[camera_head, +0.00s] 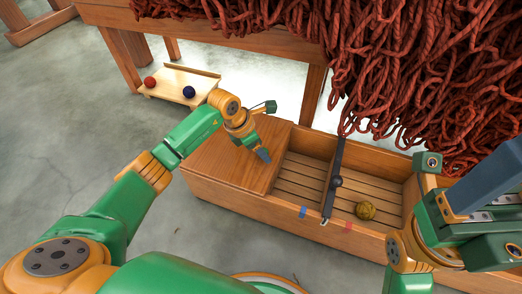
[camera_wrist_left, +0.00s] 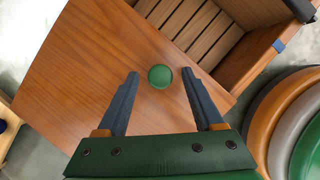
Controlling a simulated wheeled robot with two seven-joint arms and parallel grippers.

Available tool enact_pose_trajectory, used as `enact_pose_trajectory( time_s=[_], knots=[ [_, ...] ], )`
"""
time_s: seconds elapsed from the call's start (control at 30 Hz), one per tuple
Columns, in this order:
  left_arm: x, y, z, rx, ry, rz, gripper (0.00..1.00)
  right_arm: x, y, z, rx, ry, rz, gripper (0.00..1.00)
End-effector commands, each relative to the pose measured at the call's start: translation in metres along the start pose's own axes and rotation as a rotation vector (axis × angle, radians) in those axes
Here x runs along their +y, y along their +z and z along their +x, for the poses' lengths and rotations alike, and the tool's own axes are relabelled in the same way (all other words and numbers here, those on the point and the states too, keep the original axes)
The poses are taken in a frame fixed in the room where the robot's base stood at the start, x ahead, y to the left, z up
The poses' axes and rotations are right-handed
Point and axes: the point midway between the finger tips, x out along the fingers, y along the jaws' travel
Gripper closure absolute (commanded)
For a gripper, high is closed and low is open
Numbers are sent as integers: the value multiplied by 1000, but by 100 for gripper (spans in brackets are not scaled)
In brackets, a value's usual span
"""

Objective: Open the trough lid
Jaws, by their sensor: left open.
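The wooden trough (camera_head: 240,196) stands below the hanging wool. Its flat brown lid (camera_head: 213,165) covers the left part, and the slatted inside shows to the right. In the left wrist view the lid (camera_wrist_left: 85,60) carries a round green knob (camera_wrist_left: 160,76). My left gripper (camera_wrist_left: 160,74) is open over the lid, with the knob between its fingertips in the picture; contact cannot be told. In the head view my left gripper (camera_head: 262,155) hides the knob. My right gripper (camera_head: 485,185) is partly in view at the right; its jaw state is unclear.
A dark bar (camera_head: 337,180) crosses the trough. A yellow ball (camera_head: 366,210) lies inside, right of it. Blue (camera_head: 303,212) and red (camera_head: 348,226) marks are on the front wall. A small wooden stand (camera_head: 170,86) holds red and blue balls. Red-brown wool (camera_head: 420,70) hangs behind.

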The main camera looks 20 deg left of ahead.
Motion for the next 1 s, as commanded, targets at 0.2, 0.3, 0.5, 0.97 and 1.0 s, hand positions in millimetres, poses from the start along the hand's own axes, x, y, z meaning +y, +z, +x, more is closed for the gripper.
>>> enact_pose_trajectory(
  time_s=[0.2,0.3,0.5,0.97,1.0],
  knots=[
    [0,0,-1,0,0,-1,64,0,0,0,-2,0,0,31],
    [0,0,-1,-1,0,-1,91,0,0,0,-2,0,0,31],
    [0,0,-1,-1,0,-1,100,0,0,0,-3,0,0,31],
    [0,0,-1,-1,0,-1,100,0,0,0,-3,0,1,31],
    [0,0,-1,-1,0,-1,100,0,0,0,-3,0,1,31]
  ],
)
